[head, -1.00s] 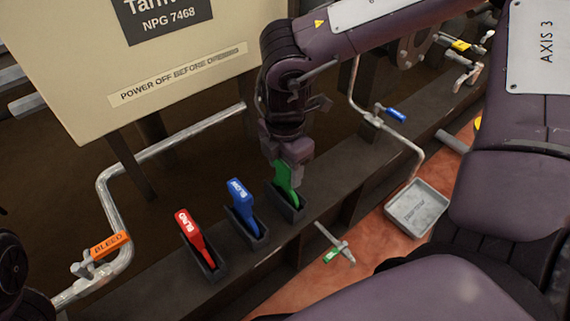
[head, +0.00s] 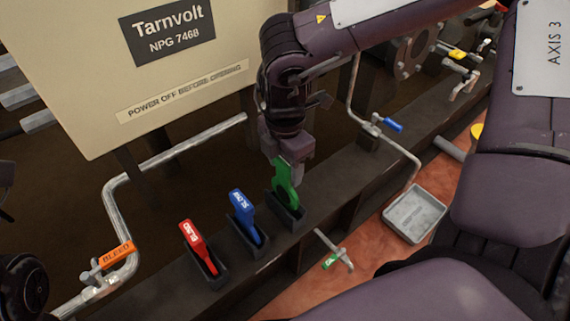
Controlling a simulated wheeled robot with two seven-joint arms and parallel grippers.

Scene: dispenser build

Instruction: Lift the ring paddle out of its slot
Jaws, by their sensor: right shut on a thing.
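A green paddle (head: 284,183) stands upright at its dark slot (head: 293,222), the rightmost of three in a row on the dark beam. A rounded, ring-like part with a dark opening shows low on it. My right gripper (head: 291,167) is shut on its upper end from above and hides that part. The paddle's lower end is at the slot mouth; I cannot tell how much is still inside. A blue paddle (head: 242,211) and a red paddle (head: 196,243) sit in the other slots, tilted. My left gripper is out of view.
A cream panel (head: 180,85) stands behind at the left. A pipe with an orange BLEED tag (head: 112,256) bends at the left. A grey tray (head: 414,214) lies on the reddish floor at the right. Valves with a blue handle (head: 392,125) and a green handle (head: 331,262) are nearby.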

